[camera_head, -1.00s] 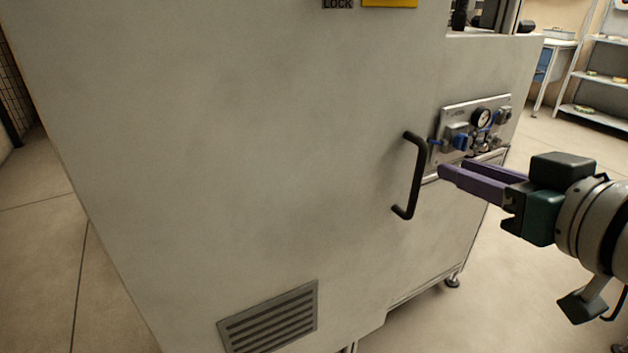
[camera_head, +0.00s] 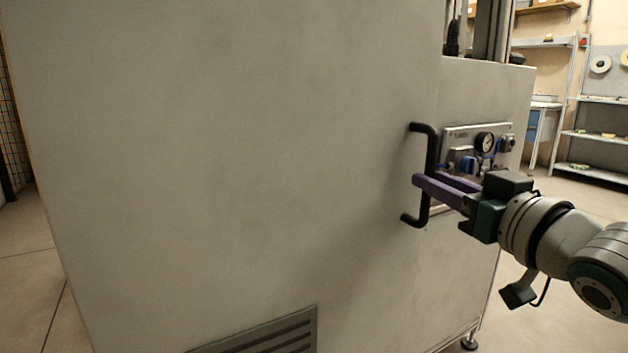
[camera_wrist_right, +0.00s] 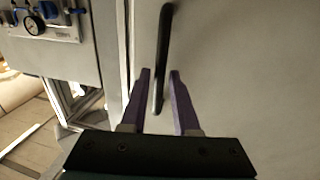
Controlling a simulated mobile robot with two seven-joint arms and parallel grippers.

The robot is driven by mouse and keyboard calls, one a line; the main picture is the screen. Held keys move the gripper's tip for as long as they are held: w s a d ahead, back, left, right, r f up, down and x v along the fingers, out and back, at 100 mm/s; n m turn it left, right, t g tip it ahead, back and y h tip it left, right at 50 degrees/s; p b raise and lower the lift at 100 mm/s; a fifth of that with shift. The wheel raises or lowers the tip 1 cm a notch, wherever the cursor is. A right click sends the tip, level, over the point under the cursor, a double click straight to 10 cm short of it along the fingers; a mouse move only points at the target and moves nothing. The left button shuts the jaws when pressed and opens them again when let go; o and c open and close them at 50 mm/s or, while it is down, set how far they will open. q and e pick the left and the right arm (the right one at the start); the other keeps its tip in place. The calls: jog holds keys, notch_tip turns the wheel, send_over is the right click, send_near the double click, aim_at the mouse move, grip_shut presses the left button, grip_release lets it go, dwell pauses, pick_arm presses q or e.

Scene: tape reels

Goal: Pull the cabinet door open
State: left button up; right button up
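The pale grey cabinet door (camera_head: 250,160) fills most of the head view and looks closed. Its black bar handle (camera_head: 432,150) stands upright near the door's right side; it also shows in the wrist view (camera_wrist_right: 165,40). My right gripper (camera_head: 428,180) reaches in from the right at the handle's middle. In the wrist view its purple fingers (camera_wrist_right: 160,78) are apart, one on each side of the bar, with small gaps visible. The near finger hides part of the bar in the head view. My left gripper is not in view.
A panel with a gauge and blue valves (camera_head: 480,150) sits just right of the handle, close behind my gripper. A vent grille (camera_head: 265,338) is low on the cabinet. Shelves (camera_head: 600,140) stand at the back right. Floor is clear at left.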

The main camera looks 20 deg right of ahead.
jog(key=shift+w+d, duration=0.15)
jog(key=shift+w, duration=1.05)
grip_shut()
dwell(0.6)
